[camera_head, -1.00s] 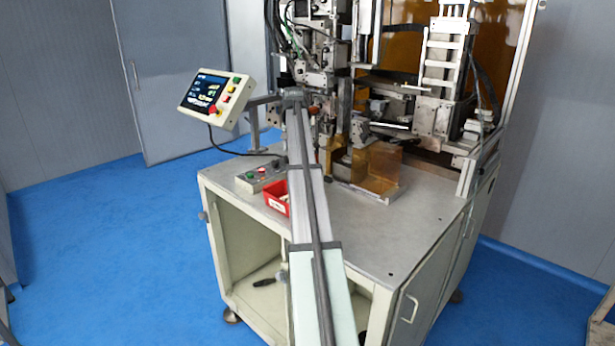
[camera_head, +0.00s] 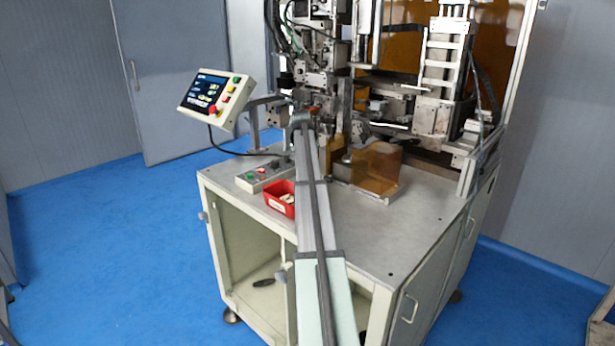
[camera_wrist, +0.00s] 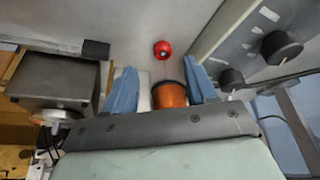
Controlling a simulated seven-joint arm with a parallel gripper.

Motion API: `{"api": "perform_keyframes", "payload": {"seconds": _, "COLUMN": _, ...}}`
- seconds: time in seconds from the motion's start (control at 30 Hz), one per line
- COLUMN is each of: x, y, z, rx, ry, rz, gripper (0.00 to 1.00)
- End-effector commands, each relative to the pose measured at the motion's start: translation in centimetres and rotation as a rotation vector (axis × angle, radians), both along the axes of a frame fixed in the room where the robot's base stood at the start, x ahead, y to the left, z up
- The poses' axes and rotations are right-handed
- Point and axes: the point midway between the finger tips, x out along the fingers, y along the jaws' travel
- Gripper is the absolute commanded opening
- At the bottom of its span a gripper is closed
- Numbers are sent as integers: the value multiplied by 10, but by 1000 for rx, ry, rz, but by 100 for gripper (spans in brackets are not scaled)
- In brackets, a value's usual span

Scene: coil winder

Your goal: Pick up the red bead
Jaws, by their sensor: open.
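In the wrist view, a small round red piece, which looks like the red bead (camera_wrist: 162,49), lies against a pale surface just beyond my fingertips. My gripper (camera_wrist: 159,64) is open, with one blue finger to the left and one to the right of the bead's line, and neither touches it. An orange-brown cylinder (camera_wrist: 169,96) sits between the fingers, nearer the palm. In the head view, my fingers are hidden behind my arm, and I cannot make out the bead for sure.
A dark grey block (camera_wrist: 54,80) is close to the left finger. A panel with black knobs (camera_wrist: 281,47) is on the right. In the head view, a red bin (camera_head: 281,198) and a button box (camera_head: 262,176) stand on the machine table (camera_head: 378,232). The table's front right is clear.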

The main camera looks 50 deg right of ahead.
Motion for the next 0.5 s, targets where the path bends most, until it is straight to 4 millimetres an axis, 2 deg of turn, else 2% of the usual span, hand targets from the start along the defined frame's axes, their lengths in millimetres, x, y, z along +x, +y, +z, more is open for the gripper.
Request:
{"api": "perform_keyframes", "payload": {"seconds": 0.3, "x": 9, "y": -8, "z": -37, "rx": 1, "ry": 2, "rz": 0, "gripper": 57}}
{"api": "perform_keyframes", "payload": {"seconds": 0.5, "x": 11, "y": -11, "z": -45, "rx": 0, "ry": 0, "rz": 0, "gripper": 57}}
